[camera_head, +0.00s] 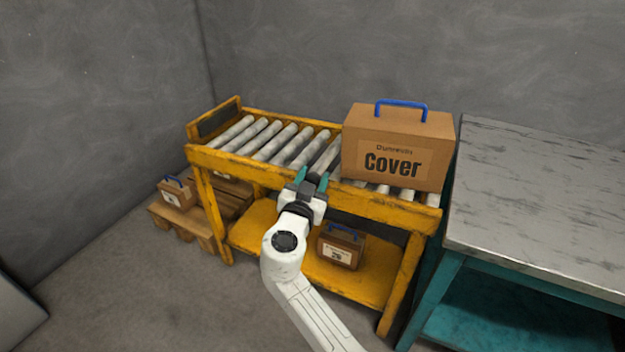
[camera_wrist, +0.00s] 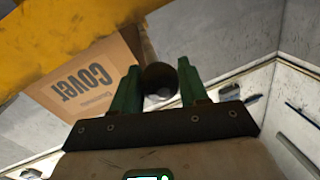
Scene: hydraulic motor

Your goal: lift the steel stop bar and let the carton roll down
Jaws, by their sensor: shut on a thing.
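The carton (camera_head: 398,146) marked "Cover", brown with a blue handle, stands upright on the right part of the roller rack. It also shows in the wrist view (camera_wrist: 85,85). My gripper (camera_head: 312,177) is at the rack's front edge, just left of the carton. In the wrist view, its green fingers (camera_wrist: 158,85) are shut on the steel stop bar (camera_wrist: 158,77), a dark round bar seen nearly end-on. In the head view I cannot clearly tell the bar from the grey rollers beside the carton.
The yellow roller rack (camera_head: 245,162) has bare rollers (camera_head: 268,140) to the left, ending at a raised end board (camera_head: 218,119). A smaller box (camera_head: 341,247) sits on its lower shelf. A steel-topped teal table (camera_head: 545,190) stands close on the right. A pallet (camera_head: 183,222) with small boxes is left.

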